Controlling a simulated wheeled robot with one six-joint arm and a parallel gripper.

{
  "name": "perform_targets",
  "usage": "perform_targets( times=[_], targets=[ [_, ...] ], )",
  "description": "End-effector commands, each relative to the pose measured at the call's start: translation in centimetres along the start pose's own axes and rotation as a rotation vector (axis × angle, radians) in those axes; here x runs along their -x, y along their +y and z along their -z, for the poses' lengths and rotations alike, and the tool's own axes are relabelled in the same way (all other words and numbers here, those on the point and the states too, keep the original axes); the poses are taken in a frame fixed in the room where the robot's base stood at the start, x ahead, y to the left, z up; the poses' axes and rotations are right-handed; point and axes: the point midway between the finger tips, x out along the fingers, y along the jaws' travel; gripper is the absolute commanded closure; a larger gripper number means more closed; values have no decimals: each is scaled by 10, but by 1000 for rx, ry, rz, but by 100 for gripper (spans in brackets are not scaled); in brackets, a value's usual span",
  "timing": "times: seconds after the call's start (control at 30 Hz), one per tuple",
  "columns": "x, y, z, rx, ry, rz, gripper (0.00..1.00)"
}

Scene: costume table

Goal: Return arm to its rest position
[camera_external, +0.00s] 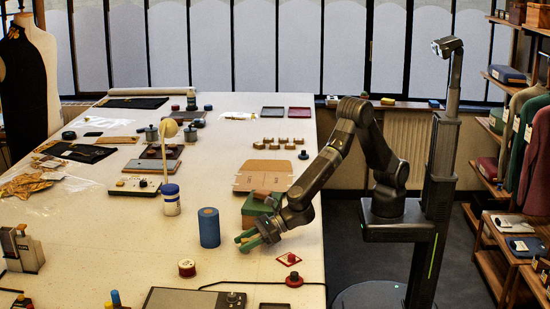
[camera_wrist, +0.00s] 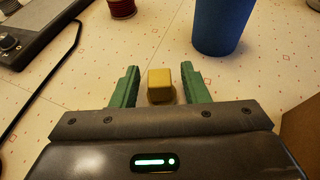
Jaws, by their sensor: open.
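My arm (camera_external: 340,150) reaches from its mount at the right, over the table's right edge, and down to the tabletop. My gripper (camera_external: 246,240) is low over the table, just right of a blue cylinder. In the wrist view my gripper (camera_wrist: 158,88) has its two green fingers apart. A small yellow block (camera_wrist: 160,84) stands on the table between the fingertips, with a visible gap on both sides. In the external view the block is small and mostly hidden by the fingers.
The blue cylinder (camera_external: 209,227) stands close to the gripper; it also shows in the wrist view (camera_wrist: 224,25). A green box (camera_external: 258,207) is right behind the gripper. A red-topped item (camera_external: 294,279) and a dark flat device (camera_external: 195,299) lie nearer. The tabletop left of the cylinder is partly clear.

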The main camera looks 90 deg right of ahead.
Motion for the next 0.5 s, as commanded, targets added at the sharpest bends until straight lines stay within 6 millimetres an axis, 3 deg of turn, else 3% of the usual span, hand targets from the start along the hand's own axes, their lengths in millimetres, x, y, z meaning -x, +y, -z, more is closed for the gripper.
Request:
perform_targets(
  times=[0.23,0.5],
  targets=[
    [-23,0,5,-1,0,0,59],
    [-20,0,0,0,0,0,59]
  ],
)
